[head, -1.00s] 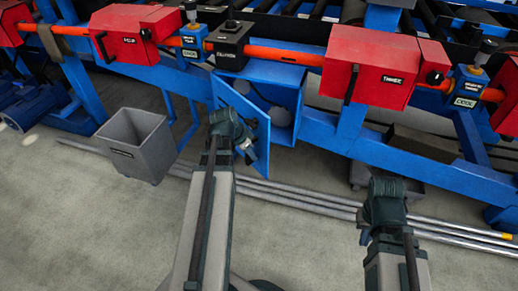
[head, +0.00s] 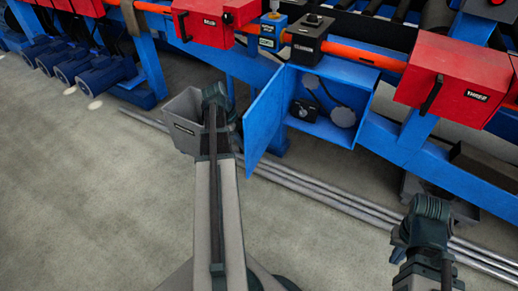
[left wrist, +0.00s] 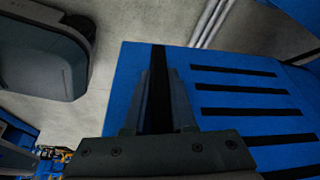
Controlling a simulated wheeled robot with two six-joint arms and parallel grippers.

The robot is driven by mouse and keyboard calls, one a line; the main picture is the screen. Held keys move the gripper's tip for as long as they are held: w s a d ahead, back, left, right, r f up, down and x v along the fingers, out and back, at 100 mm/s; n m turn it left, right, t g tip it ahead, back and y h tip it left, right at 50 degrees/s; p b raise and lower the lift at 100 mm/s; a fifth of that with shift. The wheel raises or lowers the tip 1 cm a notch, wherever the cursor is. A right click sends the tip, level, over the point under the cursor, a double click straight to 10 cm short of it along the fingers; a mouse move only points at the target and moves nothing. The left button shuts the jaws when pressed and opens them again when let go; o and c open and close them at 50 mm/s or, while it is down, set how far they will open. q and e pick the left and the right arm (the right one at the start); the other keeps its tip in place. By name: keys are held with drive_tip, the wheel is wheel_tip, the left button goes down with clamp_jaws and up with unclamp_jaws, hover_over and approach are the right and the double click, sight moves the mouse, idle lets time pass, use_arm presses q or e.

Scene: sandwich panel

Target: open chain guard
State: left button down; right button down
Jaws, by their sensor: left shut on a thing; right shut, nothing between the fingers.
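The chain guard is a blue box (head: 340,75) under the machine's rail, with its blue door (head: 264,118) swung wide open on the left. A dark box with a knob and a round grey part with a chain show inside. My left gripper (left wrist: 158,85) is shut on a black upright handle bar (left wrist: 158,58) on the slotted blue door panel (left wrist: 245,95). In the head view my left wrist hides its fingertips, beside the door's left edge. My right gripper (head: 428,208) is shut and empty, low on the right, apart from the guard.
Long metal pipes (head: 325,198) lie on the floor before the machine. Red boxes (head: 458,80) sit along the orange rail. Floor at the left front is clear.

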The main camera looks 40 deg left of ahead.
use_arm(q)
drive_tip(key=shift+s+a, duration=0.2)
drive_tip(key=shift+a, duration=0.6)
drive_tip(key=shift+s+a, duration=0.2)
drive_tip(key=shift+a, duration=0.65)
drive_tip(key=shift+s+a, duration=0.2)
drive_tip(key=shift+a, duration=0.6)
drive_tip(key=c, duration=0.8)
unclamp_jaws()
drive_tip(key=shift+s+a, duration=0.1)
drive_tip(key=shift+s, duration=0.05)
drive_tip(key=p+v, duration=1.2)
drive_tip(key=v, duration=0.1)
drive_tip(key=shift+r+p, duration=0.35)
drive_tip(key=shift+p, duration=0.05)
